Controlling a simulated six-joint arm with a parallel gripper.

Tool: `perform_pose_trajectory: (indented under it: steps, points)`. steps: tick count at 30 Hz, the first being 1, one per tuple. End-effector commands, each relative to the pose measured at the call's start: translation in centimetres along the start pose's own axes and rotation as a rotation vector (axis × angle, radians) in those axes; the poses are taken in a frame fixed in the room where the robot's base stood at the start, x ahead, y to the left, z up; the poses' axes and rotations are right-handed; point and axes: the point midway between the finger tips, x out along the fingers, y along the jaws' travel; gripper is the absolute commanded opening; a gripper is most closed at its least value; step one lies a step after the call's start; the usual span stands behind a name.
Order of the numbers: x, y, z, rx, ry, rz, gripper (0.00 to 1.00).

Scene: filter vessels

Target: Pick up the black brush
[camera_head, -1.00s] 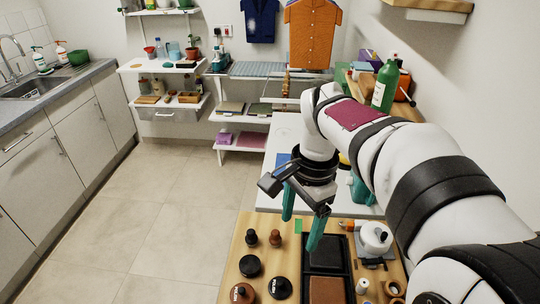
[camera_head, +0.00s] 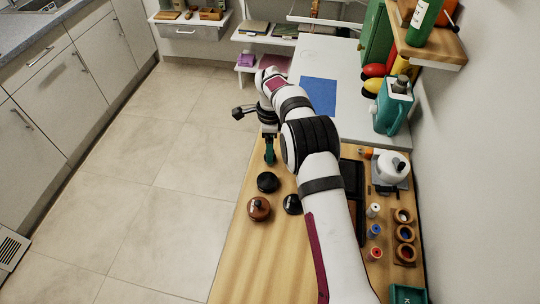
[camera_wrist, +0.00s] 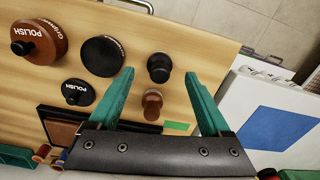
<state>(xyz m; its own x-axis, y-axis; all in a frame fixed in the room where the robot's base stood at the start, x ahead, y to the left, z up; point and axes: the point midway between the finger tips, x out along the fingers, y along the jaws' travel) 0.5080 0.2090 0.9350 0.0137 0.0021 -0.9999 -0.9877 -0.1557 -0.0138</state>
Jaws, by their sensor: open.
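The black brush (camera_wrist: 159,68), small with a round knob, stands on the wooden bench top (camera_wrist: 190,45). In the wrist view my gripper (camera_wrist: 159,75) is open and empty, its two green fingers apart with their tips pointing toward the brush, one on each side of it in the picture. How high the tips are above it is hard to tell. A brown brush (camera_wrist: 152,103) of like shape stands close by, between the fingers in the picture. In the head view my gripper (camera_head: 270,152) is over the bench's far left part, and both small brushes are hidden.
Near the brush are a black round pot (camera_wrist: 102,56), a black POLISH pot (camera_wrist: 77,92) and a brown POLISH pot (camera_wrist: 38,42). A black tray (camera_wrist: 60,128) lies beside them. A white table with a blue sheet (camera_head: 318,96) adjoins the bench. A teal jug (camera_head: 393,108) stands right.

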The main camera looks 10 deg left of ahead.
Motion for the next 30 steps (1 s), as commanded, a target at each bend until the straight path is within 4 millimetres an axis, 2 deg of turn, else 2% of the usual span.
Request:
perform_pose_trajectory:
  steps: [3, 5, 12, 25, 26, 30]
  points:
    - [2.3, 0.1, -0.1, 0.000, 0.001, 0.002, 0.82]
    - [3.0, 0.1, -0.1, 0.000, 0.001, 0.001, 0.82]
    - [3.2, 0.1, -0.1, 0.000, 0.000, -0.001, 0.82]
    - [3.2, 0.1, -0.1, 0.000, 0.000, -0.001, 0.04]
    - [3.2, 0.1, -0.1, 0.000, 0.000, -0.001, 0.00]
    - [3.2, 0.1, -0.1, 0.000, 0.000, -0.001, 0.00]
